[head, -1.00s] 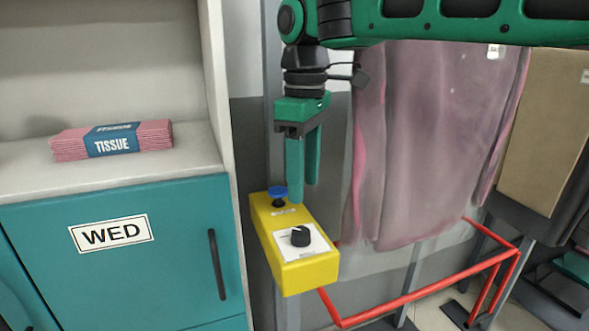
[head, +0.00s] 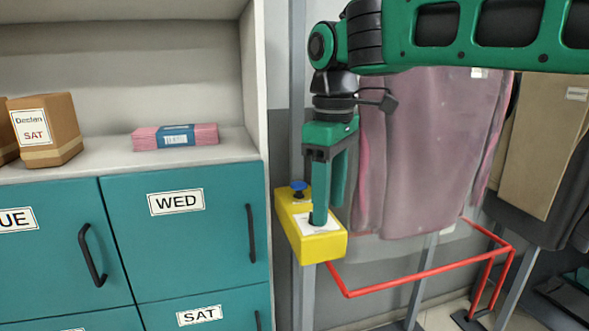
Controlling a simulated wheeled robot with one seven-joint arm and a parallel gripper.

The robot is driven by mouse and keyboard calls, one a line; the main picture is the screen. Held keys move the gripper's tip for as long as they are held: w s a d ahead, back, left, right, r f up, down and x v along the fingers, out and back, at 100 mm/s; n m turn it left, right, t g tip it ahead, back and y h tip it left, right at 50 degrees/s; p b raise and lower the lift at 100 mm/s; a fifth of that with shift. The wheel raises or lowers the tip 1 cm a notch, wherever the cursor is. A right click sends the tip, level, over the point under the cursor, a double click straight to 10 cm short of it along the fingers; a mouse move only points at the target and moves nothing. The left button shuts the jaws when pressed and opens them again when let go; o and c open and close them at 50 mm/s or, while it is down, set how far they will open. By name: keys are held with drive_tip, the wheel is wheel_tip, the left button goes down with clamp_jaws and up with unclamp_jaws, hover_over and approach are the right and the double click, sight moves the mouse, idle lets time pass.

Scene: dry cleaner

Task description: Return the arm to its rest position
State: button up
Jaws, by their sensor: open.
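My green arm reaches in from the upper right and my gripper (head: 327,215) hangs down from it, fingers pointing down. The fingers are apart and nothing shows between them. In the picture the nearer fingertip covers the dial on the white plate of a yellow control box (head: 318,248). I cannot tell whether it touches the dial. A blue button (head: 298,186) sits on the far end of the box, left of the fingers.
Teal lockers (head: 190,250) and a shelf with a tissue pack (head: 176,136) and a cardboard box (head: 45,130) stand at left. Pinkish-purple garments (head: 425,150) and a brown garment bag (head: 545,140) hang behind the arm. A red rail (head: 400,280) runs below them.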

drive_tip(key=s+d+f+m, duration=0.2)
drive_tip(key=d+f+m, duration=0.1)
drive_tip(key=d, duration=0.5)
drive_tip(key=s+d+f+m, duration=0.1)
drive_tip(key=d+f+m, duration=0.2)
drive_tip(key=d, duration=0.5)
drive_tip(key=s+d+f+m, duration=0.2)
drive_tip(key=d+f+m, duration=0.15)
drive_tip(key=d, duration=0.45)
drive_tip(key=s+d+f+m, duration=0.4)
drive_tip(key=s+d+f, duration=0.1)
drive_tip(key=s, duration=0.3)
drive_tip(key=s+d+f+m, duration=0.4)
drive_tip(key=s+d+m, duration=0.1)
drive_tip(key=s, duration=0.2)
drive_tip(key=shift+s+d+f, duration=0.25)
drive_tip(key=shift+s+f, duration=0.1)
drive_tip(key=shift+f, duration=0.05)
drive_tip(key=shift+w+f, duration=0.2)
drive_tip(key=shift+w, duration=0.4)
